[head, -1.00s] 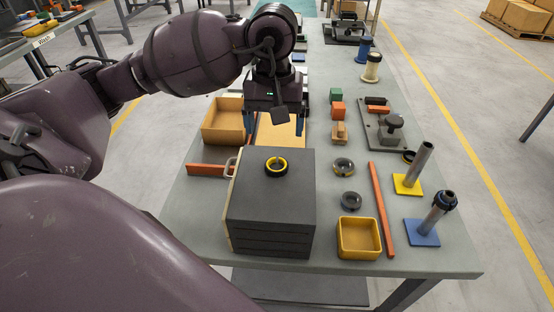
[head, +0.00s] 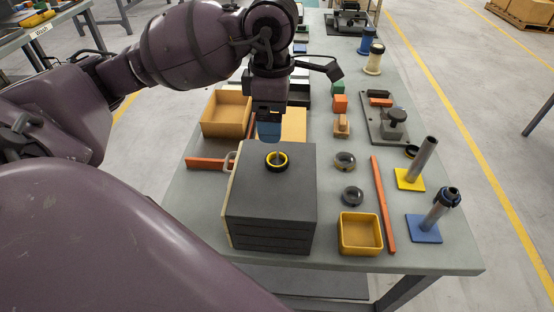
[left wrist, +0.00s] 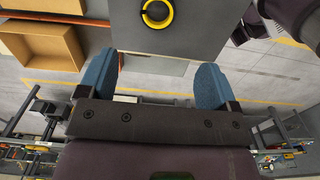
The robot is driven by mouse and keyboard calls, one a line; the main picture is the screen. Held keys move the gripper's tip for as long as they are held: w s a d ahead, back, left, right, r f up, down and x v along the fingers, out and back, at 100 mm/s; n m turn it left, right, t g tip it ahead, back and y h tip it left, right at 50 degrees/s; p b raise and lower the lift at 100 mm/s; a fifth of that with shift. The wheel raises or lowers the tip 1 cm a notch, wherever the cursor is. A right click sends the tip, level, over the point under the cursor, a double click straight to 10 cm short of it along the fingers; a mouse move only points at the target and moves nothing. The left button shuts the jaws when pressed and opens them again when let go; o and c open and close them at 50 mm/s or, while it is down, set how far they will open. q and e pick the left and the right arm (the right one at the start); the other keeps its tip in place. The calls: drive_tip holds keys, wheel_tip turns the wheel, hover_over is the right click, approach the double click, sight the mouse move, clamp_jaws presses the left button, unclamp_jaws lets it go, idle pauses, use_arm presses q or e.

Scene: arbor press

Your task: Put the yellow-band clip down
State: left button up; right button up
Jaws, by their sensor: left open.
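The yellow-band clip (head: 277,161), a dark ring with a yellow top band, lies flat on top of the dark grey box (head: 255,200). It also shows at the top of the left wrist view (left wrist: 157,12). My left gripper (head: 269,140) is just behind the box's far edge, apart from the clip. In the left wrist view its two blue fingers (left wrist: 162,85) stand wide apart with nothing between them. In the head view one finger hides the other. My right gripper is not in view.
An empty tan bin (head: 222,128) is at the left. Right of the box are dark rings (head: 352,196), a yellow tray (head: 359,250), a long orange bar (head: 383,205), and posts on yellow (head: 410,180) and blue bases (head: 423,229). A handle (head: 230,161) sticks out at the box's left.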

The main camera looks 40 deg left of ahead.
use_arm(q)
hover_over(277, 164)
drive_tip(key=f, duration=0.5)
drive_tip(key=shift+s+a+f, duration=0.15)
drive_tip(key=shift+s+f, duration=0.2)
drive_tip(key=f, duration=0.4)
drive_tip(key=shift+w+f+b, duration=0.35)
drive_tip(key=shift+f, duration=0.2)
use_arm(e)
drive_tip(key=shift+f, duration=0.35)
use_arm(q)
drive_tip(key=c, duration=1.1)
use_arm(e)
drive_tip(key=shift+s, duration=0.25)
use_arm(q)
drive_tip(key=shift+o, duration=0.2)
